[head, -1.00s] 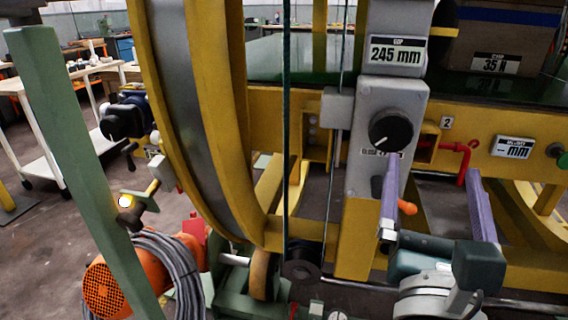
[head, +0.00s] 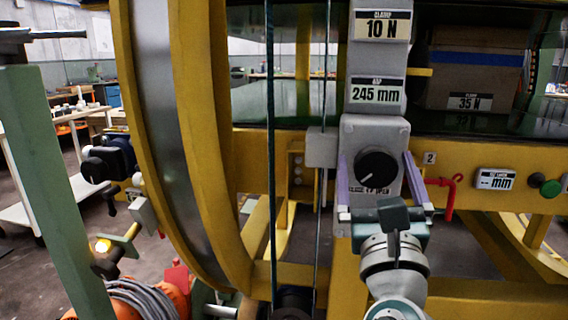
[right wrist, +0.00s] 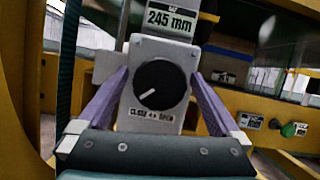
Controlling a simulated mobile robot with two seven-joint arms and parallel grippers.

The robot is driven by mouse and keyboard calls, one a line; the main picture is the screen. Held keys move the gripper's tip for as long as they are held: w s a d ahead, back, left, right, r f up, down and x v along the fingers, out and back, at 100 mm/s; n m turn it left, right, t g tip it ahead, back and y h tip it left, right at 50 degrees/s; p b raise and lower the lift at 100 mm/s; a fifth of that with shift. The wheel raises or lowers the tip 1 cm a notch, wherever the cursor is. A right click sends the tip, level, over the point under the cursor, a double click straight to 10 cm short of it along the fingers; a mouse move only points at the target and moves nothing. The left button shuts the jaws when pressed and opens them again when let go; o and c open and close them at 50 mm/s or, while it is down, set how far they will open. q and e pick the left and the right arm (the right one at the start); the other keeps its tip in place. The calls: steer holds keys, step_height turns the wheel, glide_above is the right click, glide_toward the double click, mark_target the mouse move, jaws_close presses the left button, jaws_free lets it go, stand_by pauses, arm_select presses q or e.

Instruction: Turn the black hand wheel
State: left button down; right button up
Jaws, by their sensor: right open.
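The black hand wheel (head: 376,168) is a round knob with a white pointer line, on the front of a grey box (head: 394,129). In the right wrist view the wheel (right wrist: 160,85) sits in the middle, its pointer toward the lower left, above a partly covered label that reads "CLOSE" and "OPEN". My right gripper (head: 382,172) is open, with one purple finger on each side of the wheel in the picture. In the right wrist view the fingers (right wrist: 158,84) stand apart from the wheel's rim. I cannot tell their depth to it. My left gripper is not in view.
Above the box are a "10 N" label (head: 382,26) and a "245 mm" label (head: 376,91). A red hooked pin (head: 447,190) and a green button (head: 550,188) are to the right. A large yellow ring (head: 190,150) and thin cables stand to the left. A cardboard box (head: 475,70) lies behind.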

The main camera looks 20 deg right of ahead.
steer(key=c, duration=1.3)
steer(key=shift+o, duration=0.2)
steer(key=shift+f+m+h+b, duration=0.2)
steer(key=shift+m+h+b, duration=0.4)
steer(key=shift+m+b, duration=0.65)
steer(key=m+g+h+b, duration=0.1)
steer(key=m, duration=0.1)
steer(key=m+g+b, duration=0.1)
steer(key=m, duration=0.1)
steer(key=shift+h, duration=0.4)
steer(key=m+g+h+b, duration=0.1)
steer(key=m+b, duration=0.1)
steer(key=m, duration=0.2)
steer(key=shift+g, duration=0.3)
steer(key=m+g+b, duration=0.1)
steer(key=m, duration=0.2)
steer(key=shift+m+h+b, duration=0.35)
steer(key=shift+h, duration=0.05)
steer(key=m+g, duration=0.1)
steer(key=m, duration=0.1)
steer(key=m+g+b, duration=0.1)
steer(key=m, duration=0.2)
steer(key=shift+r+g, duration=0.15)
steer(key=shift+g, duration=0.25)
steer(key=shift+m+g+y+b, duration=0.4)
steer(key=shift+m+g, duration=0.4)
steer(key=shift+m, duration=1.7)
